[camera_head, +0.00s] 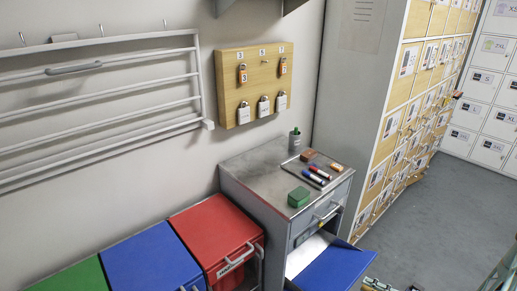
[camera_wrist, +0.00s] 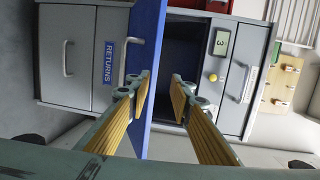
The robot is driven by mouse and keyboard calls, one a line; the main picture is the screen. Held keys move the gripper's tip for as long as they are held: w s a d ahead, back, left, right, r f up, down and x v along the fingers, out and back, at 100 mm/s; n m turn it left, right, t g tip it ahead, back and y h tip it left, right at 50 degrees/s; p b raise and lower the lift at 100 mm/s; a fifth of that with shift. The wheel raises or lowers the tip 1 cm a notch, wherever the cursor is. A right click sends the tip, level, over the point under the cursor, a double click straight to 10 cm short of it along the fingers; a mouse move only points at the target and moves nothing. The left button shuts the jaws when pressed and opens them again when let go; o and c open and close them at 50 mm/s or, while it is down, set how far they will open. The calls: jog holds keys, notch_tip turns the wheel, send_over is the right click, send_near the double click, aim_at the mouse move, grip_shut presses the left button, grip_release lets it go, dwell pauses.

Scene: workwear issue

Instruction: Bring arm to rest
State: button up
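My gripper (camera_wrist: 162,77) is open in the wrist view, its two yellow-padded fingers apart with nothing held between them. Beyond the fingertips is a blue panel (camera_wrist: 152,40), standing open beside a dark compartment (camera_wrist: 182,55) of a grey cabinet. I cannot tell whether the left finger touches the panel. In the head view the blue panel (camera_head: 335,268) sticks out from the lower front of the grey cabinet (camera_head: 265,205). A small part of my arm shows at the bottom edge there; the fingertips are not clear in that view.
Markers (camera_head: 318,174) and a green box (camera_head: 298,197) lie on the cabinet top. Red (camera_head: 212,232), blue (camera_head: 145,262) and green bins stand left. A padlock board (camera_head: 252,88) hangs above. Lockers (camera_head: 405,100) stand right, with clear floor (camera_head: 430,215) before them.

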jog(key=a+r+n+g, duration=0.2)
jog(key=a+r+g, duration=0.25)
jog(key=r, duration=0.85)
jog(key=a+r+n+g, duration=0.25)
jog(key=a+r, duration=0.35)
jog(key=r, duration=0.6)
jog(key=a+r+n+g, duration=0.2)
jog(key=a+r+g, duration=0.3)
jog(key=r, duration=0.8)
jog(key=s+a+r+n+g+h, duration=0.1)
jog(key=s+a+r+h, duration=0.3)
jog(key=r, duration=0.3)
jog(key=s+a+r+n+h, duration=0.1)
jog(key=s+a+r, duration=0.35)
jog(key=r, duration=0.35)
jog(key=s+a+r+t+h, duration=0.2)
jog(key=s+r+h, duration=0.1)
jog(key=s+r, duration=0.4)
jog(key=s+a+r+t+h, duration=0.2)
jog(key=s+r, duration=0.5)
jog(key=s, duration=0.6)
jog(key=shift+s+a+t+h, duration=0.15)
jog(key=shift+s+t+h, duration=0.25)
jog(key=shift+t+h, duration=0.45)
jog(key=shift+n, duration=0.25)
jog(key=shift+o, duration=0.9)
